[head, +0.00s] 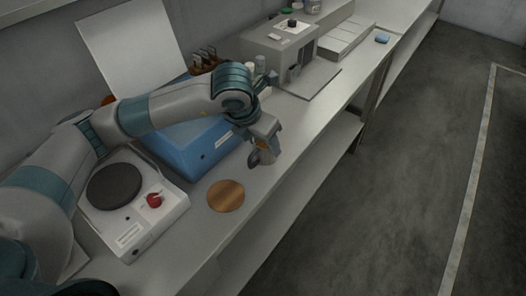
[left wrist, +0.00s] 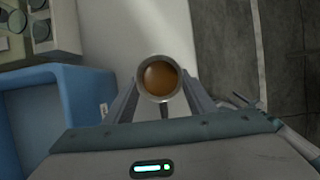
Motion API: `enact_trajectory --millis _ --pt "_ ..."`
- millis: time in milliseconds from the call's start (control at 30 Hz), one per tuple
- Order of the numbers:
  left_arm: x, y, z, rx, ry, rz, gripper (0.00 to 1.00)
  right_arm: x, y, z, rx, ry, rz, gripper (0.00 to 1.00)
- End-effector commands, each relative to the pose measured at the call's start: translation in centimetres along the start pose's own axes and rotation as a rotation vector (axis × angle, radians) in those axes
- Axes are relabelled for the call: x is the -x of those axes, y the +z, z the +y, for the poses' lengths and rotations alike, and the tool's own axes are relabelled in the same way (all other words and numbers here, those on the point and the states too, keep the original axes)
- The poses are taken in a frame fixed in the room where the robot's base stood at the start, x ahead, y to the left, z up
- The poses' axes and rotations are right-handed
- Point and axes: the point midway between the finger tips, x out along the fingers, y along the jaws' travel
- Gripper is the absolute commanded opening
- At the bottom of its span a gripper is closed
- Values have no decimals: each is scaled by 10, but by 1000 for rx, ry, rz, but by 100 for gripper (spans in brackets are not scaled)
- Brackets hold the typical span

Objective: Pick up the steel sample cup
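The steel sample cup (left wrist: 139,78) shows from above in the left wrist view, a round grey rim around brown-orange contents. My left gripper (left wrist: 160,88) has one finger on each side of it, with the fingertips very close to the rim. I cannot tell whether they press on it. In the head view the left gripper (head: 263,150) points down at the counter's front part, just beyond a round wooden disc. The cup is mostly hidden by the fingers there, and whether it rests on the counter is unclear. My right gripper is not in view.
The wooden disc (head: 226,196) lies on the counter near its front edge. A hot plate (head: 148,222) with a red knob stands at left. A blue box (head: 187,150) is behind the gripper. A grey machine (head: 279,52) stands farther back. Bare counter lies to the right.

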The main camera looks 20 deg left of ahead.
Motion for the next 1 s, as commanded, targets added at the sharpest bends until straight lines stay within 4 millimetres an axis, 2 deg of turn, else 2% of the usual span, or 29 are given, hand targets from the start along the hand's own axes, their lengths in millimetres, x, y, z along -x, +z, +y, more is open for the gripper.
enact_trajectory --millis 33,67,133,167,467,667,767,1000 --pt "0 0 0 0 0 0 31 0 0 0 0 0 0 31" --pt "0 0 0 0 0 0 24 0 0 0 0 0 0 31" --pt "0 0 0 0 0 -1 23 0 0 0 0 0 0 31" --pt "0 0 0 0 0 -1 19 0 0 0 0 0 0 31" --pt "4 2 0 0 0 -3 19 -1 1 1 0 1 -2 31" --pt "20 9 0 -1 1 -5 19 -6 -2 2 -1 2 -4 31" --pt "34 16 0 0 1 -7 19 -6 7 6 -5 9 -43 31" --pt "58 29 -44 -5 -4 -6 19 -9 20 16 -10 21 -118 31"
